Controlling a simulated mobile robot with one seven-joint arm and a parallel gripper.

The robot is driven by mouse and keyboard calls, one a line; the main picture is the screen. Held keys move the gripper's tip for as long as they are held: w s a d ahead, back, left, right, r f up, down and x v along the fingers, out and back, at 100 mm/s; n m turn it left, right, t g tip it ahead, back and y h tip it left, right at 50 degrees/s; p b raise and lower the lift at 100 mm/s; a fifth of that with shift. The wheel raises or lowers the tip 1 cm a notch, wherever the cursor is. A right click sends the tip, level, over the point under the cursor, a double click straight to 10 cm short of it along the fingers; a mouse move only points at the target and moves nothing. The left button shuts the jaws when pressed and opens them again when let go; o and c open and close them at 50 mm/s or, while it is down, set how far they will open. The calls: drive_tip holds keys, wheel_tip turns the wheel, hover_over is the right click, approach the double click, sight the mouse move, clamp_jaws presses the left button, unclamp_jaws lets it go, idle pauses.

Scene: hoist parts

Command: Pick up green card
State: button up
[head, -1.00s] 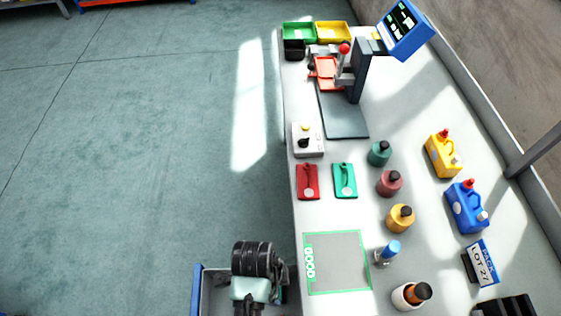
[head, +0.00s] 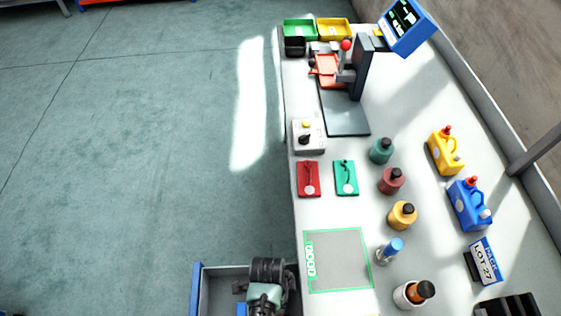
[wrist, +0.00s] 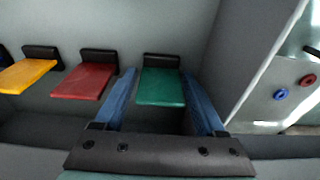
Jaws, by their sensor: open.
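A green card (wrist: 161,87) with a black clip at its far end is in the wrist view, in a grey bin-like space. My gripper (wrist: 157,76) is open, with one blue finger on each side of the green card. I cannot tell whether the fingers touch it. In the head view my arm's end is low over a blue-edged grey tray, and the fingertips and card are hidden there. A green plate with a dark hook (head: 345,178) lies on the bench in the head view.
A red card (wrist: 84,82) and a yellow card (wrist: 27,76) stand left of the green one, also with black clips. The blue-edged tray (head: 212,287) is beside the white bench. A red plate (head: 308,179), bottles and jugs stand on the bench.

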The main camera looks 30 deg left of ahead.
clamp_jaws()
idle(0.3)
drive_tip(key=shift+r, duration=0.15)
